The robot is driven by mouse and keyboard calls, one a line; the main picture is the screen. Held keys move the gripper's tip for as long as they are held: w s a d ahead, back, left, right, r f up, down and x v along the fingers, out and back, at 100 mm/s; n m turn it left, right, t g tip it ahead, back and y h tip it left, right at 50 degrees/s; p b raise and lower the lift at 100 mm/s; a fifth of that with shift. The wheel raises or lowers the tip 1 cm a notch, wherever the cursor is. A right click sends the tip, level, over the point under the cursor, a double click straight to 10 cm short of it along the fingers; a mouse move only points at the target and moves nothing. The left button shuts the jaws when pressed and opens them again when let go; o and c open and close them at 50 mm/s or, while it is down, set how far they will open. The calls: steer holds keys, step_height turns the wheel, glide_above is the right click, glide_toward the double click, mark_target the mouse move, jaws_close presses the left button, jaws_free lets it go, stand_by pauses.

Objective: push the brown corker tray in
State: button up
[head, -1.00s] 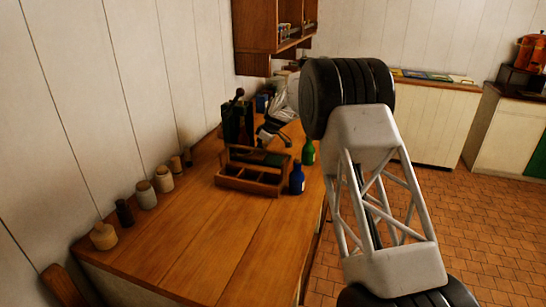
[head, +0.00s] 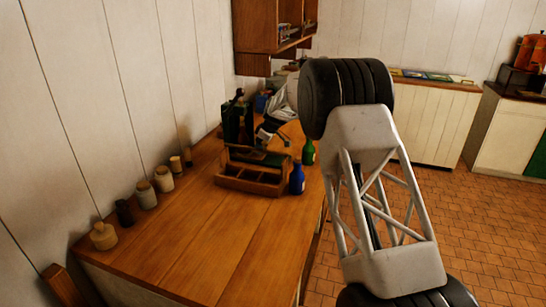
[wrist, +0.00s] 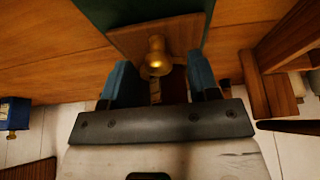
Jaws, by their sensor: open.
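The dark green corker (head: 232,122) stands on the wooden counter against the left wall, behind a wooden caddy (head: 250,180). In the wrist view a brown board with a brass knob, seemingly the corker tray (wrist: 187,33), projects from under a dark green body (wrist: 130,8). My gripper (wrist: 162,78) is open, its blue fingers on either side of the brass knob (wrist: 156,58). I cannot tell whether they touch it. In the head view my gripper (head: 266,133) is right of the corker, and the tray cannot be made out.
A blue bottle (head: 297,178) and a green bottle (head: 308,151) stand at the counter's right edge, close to my arm. Several jars and stoppers (head: 146,193) line the wall. The front of the counter (head: 200,250) is clear. A cupboard (head: 268,35) hangs above the back.

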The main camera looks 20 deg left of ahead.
steer(key=shift+r, duration=3.35)
steer(key=shift+d+r, duration=0.1)
